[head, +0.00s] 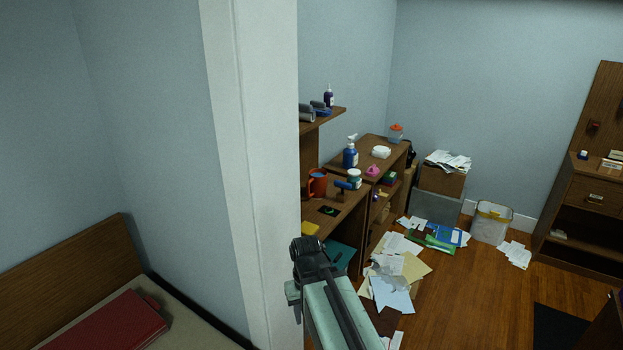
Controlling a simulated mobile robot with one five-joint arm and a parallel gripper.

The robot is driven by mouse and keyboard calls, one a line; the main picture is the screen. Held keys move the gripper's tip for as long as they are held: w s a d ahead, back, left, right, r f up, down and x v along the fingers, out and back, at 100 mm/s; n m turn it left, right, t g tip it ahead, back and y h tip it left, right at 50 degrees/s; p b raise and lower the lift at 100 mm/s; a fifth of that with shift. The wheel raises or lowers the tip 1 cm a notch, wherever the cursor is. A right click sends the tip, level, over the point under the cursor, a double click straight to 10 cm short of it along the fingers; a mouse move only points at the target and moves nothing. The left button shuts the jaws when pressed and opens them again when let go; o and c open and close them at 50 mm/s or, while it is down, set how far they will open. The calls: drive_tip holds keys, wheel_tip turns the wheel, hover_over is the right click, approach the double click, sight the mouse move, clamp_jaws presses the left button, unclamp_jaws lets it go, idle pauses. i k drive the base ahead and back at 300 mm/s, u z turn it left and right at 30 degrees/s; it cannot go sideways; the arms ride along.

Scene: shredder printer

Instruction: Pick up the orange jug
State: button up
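The orange jug (318,182) stands upright on a brown wooden desk (345,205), just right of the white wall edge. It looks red-orange, with a dark opening at the top. My gripper (308,250) is at the end of my arm in the lower middle of the view. It appears below the jug in the picture and apart from it. Its fingers are dark and small, so I cannot tell whether they are open or shut.
A white wall end (255,170) stands close on the left. A blue pump bottle (350,157) and a white jar (354,178) are near the jug. Scattered papers (393,275) cover the floor beside the desk. Clear wooden floor (470,290) lies to the right.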

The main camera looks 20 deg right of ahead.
sight(317, 184)
drive_tip(key=z, duration=1.5)
drive_tip(key=i, duration=3.25)
drive_tip(key=u, duration=4.95)
drive_tip(key=i, duration=0.1)
drive_tip(key=z, duration=0.35)
